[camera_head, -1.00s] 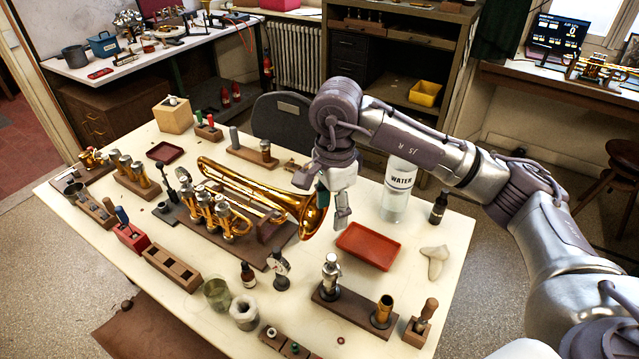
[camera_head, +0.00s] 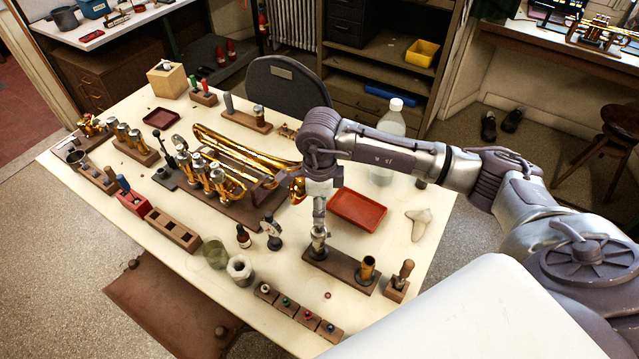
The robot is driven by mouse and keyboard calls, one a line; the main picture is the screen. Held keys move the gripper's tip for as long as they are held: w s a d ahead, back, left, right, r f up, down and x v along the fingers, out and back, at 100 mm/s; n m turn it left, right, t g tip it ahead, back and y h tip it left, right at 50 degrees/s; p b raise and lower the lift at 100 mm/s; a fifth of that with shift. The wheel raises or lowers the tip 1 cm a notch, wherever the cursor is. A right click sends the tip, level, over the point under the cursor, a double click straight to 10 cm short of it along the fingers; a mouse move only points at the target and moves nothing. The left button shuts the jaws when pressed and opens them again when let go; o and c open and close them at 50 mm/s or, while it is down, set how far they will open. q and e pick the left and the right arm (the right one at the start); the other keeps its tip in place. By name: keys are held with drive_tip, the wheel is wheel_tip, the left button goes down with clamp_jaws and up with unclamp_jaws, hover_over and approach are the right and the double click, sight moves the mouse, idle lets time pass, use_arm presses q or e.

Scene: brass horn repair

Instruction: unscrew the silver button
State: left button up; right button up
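A silver valve (camera_head: 318,245) stands upright at the left end of a dark wooden holder (camera_head: 342,270) near the front of the table. My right gripper (camera_head: 319,222) points straight down at the top of this valve. Its fingertips overlap the valve top in the picture, so I cannot tell whether they touch or grip it. The silver button at the valve's top is hidden behind the fingers or too small to make out. My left gripper is not in view.
A brass cylinder (camera_head: 367,268) stands in the same holder. A red tray (camera_head: 357,210) lies behind it, with a white cloth (camera_head: 418,222) to the right. The trumpet (camera_head: 235,160) lies left. Small wooden blocks (camera_head: 286,302) with coloured buttons line the front edge.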

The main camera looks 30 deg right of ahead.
drive_tip(key=shift+f+p, duration=0.4)
drive_tip(key=shift+f, duration=1.85)
clamp_jaws()
drive_tip(key=c, duration=0.7)
unclamp_jaws()
clamp_jaws()
drive_tip(key=shift+f+n+b, duration=0.1)
drive_tip(key=shift+n+b, duration=0.6)
drive_tip(key=shift+b, duration=0.05)
drive_tip(key=shift+n+b, duration=1.05)
drive_tip(key=shift+n, duration=0.75)
